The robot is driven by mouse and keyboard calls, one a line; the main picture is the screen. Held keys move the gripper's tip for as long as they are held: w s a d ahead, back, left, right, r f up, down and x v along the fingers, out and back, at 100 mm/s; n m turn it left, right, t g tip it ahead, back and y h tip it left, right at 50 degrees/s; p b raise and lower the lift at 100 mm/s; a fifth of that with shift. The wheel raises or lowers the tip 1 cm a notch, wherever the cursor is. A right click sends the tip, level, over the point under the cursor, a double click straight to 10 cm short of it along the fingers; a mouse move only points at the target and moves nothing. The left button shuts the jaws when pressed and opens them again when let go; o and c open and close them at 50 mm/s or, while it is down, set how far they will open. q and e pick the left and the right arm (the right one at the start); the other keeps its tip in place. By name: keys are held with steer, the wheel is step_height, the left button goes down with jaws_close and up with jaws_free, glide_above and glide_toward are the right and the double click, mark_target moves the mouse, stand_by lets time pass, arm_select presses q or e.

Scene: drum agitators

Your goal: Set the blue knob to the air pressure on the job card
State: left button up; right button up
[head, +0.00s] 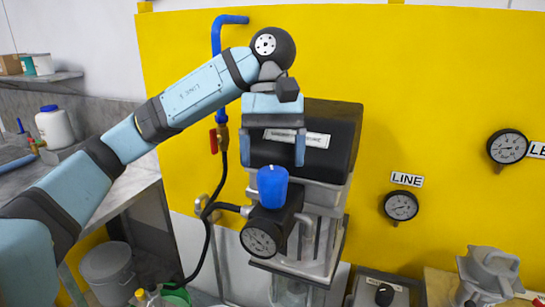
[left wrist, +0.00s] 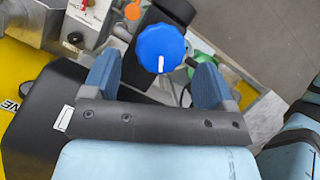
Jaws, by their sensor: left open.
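The blue knob (head: 272,187) stands upright on a black regulator body with a round gauge (head: 258,241) on its front; the gauge reading is too small to tell. My left gripper (head: 272,160) points down just above the knob, its two blue fingers apart. In the left wrist view the knob (left wrist: 160,47) shows its round ribbed top with a white mark toward the gripper. It lies between the open fingers (left wrist: 156,75), slightly beyond their tips in the picture, and is not gripped. I cannot make out a job card. My right gripper is not in view.
A black-topped unit (head: 330,130) stands right behind the knob, close to the gripper. A red-handled valve (head: 213,140) and black hose are on the left. The yellow panel carries a LINE gauge (head: 401,206) and another gauge (head: 508,147). A control box (head: 384,290) sits lower right.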

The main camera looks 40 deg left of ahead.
arm_select(q)
steer(key=p+v, duration=0.7)
steer(key=v, duration=0.1)
steer(key=shift+w+r, duration=0.15)
steer(key=shift+r, duration=0.2)
steer(key=shift+a, duration=0.1)
